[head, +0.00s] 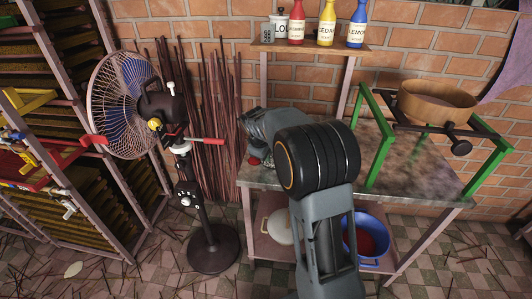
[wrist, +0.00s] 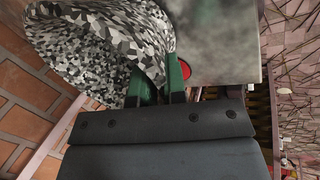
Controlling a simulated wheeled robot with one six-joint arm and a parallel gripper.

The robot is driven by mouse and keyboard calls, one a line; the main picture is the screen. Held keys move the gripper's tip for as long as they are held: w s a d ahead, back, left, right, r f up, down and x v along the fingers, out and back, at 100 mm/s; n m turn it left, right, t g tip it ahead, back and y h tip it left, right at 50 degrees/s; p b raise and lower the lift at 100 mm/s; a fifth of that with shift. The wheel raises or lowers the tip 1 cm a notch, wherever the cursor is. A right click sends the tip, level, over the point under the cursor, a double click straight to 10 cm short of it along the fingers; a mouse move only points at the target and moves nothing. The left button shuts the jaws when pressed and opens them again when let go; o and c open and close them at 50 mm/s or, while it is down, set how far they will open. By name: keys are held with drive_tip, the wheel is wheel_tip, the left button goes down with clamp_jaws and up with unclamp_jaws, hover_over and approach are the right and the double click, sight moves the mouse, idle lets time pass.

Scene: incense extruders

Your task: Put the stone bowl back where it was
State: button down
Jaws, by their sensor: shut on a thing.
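The stone bowl (wrist: 100,45), speckled grey and white, fills the upper left of the wrist view. My gripper (wrist: 160,82) has its green fingers closed on the bowl's edge. The gripper fingers are hidden there. I cannot tell whether the bowl touches the table.
The worktable (head: 400,180) carries a green frame (head: 376,140) with a wooden bowl (head: 436,102) at right. A small red thing (head: 254,161) lies near its left edge. Bottles stand on the shelf (head: 310,47) above. A fan (head: 125,100) stands left. A blue pot (head: 368,240) sits below.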

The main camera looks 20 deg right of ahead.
drive_tip(key=shift+r, duration=0.15)
drive_tip(key=c, duration=1.6)
unclamp_jaws()
drive_tip(key=shift+f, duration=0.2)
drive_tip(key=o, duration=0.4)
drive_tip(key=shift+r, duration=0.15)
drive_tip(key=p+v, duration=0.1)
drive_tip(key=v, duration=1)
drive_tip(key=s+a+f+m+y, duration=0.1)
drive_tip(key=s+f+m, duration=0.1)
drive_tip(key=s, duration=0.5)
drive_tip(key=s+a+f+m+y, duration=0.1)
drive_tip(key=s+a+f+m, duration=0.1)
drive_tip(key=s, duration=0.6)
drive_tip(key=s+a+f+m+y, duration=0.1)
drive_tip(key=s+f+m, duration=0.1)
drive_tip(key=s, duration=0.6)
drive_tip(key=shift+s+a+m, duration=0.25)
drive_tip(key=shift+m, duration=0.65)
